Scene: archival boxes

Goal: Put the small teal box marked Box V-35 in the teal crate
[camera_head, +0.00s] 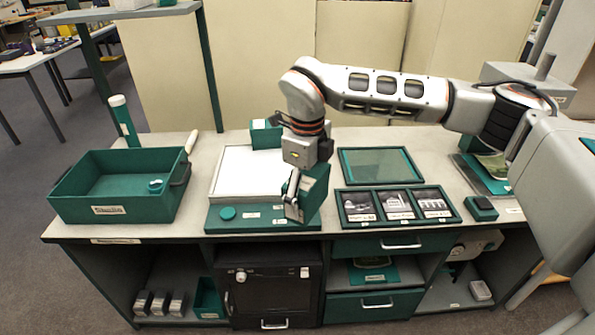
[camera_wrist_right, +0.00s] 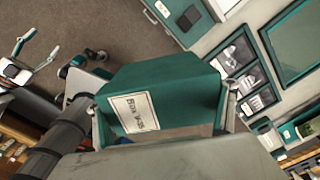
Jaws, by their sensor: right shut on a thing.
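The small teal box (camera_head: 314,192) is in my right gripper (camera_head: 293,196), held tilted above the front of the work table. In the wrist view the teal box (camera_wrist_right: 165,90) fills the middle, its white label reading roughly "Box V-35". The gripper fingers (camera_wrist_right: 160,135) are closed on its sides. The open teal crate (camera_head: 75,207) stands at the left of the table, well left of the gripper. My left gripper (camera_wrist_right: 32,55) seems to show at the left edge of the wrist view, fingers spread and empty.
A white board (camera_head: 240,172) on a teal base lies between crate and gripper. Another teal box (camera_head: 264,134) stands behind it. A teal cylinder (camera_head: 123,120) stands behind the crate. A picture tray (camera_head: 398,221) and a framed panel (camera_head: 380,152) lie to the right.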

